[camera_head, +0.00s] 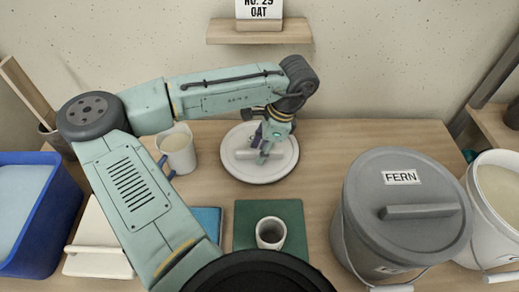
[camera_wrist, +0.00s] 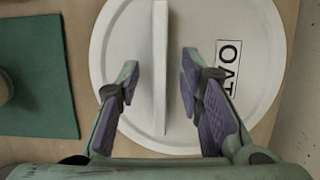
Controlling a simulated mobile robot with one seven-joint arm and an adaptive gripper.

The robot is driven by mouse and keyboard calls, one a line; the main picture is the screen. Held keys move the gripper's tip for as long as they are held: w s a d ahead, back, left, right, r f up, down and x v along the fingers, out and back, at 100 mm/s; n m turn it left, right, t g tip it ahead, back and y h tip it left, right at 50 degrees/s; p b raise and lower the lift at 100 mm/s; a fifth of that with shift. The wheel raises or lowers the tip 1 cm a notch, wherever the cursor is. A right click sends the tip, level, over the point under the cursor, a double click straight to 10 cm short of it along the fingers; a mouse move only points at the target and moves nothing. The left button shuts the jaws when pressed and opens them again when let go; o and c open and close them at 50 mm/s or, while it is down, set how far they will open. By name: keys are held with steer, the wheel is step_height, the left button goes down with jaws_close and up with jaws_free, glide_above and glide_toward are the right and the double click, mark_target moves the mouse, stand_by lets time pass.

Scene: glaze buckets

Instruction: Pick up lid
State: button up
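A round white lid (camera_head: 283,174) with a raised bar handle lies flat on the table below the wall shelf. In the wrist view the lid (camera_wrist: 215,25) carries an "OAT" label right of its handle (camera_wrist: 160,60). My gripper (camera_head: 263,155) is over the lid. In the wrist view my gripper (camera_wrist: 160,85) is open, with one purple-padded finger on each side of the handle and a gap on both sides. I cannot tell how far the fingertips are above the lid.
A grey lidded bucket labelled "FERN" (camera_head: 401,177) stands at right, beside an open white bucket (camera_head: 500,190). A cup (camera_head: 270,233) stands on a green mat (camera_head: 291,212). A white jug (camera_head: 178,150) is left of the lid; a blue bin (camera_head: 30,215) is far left.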

steer(key=shift+f, duration=0.15)
steer(key=shift+c, duration=0.4)
jaws_close()
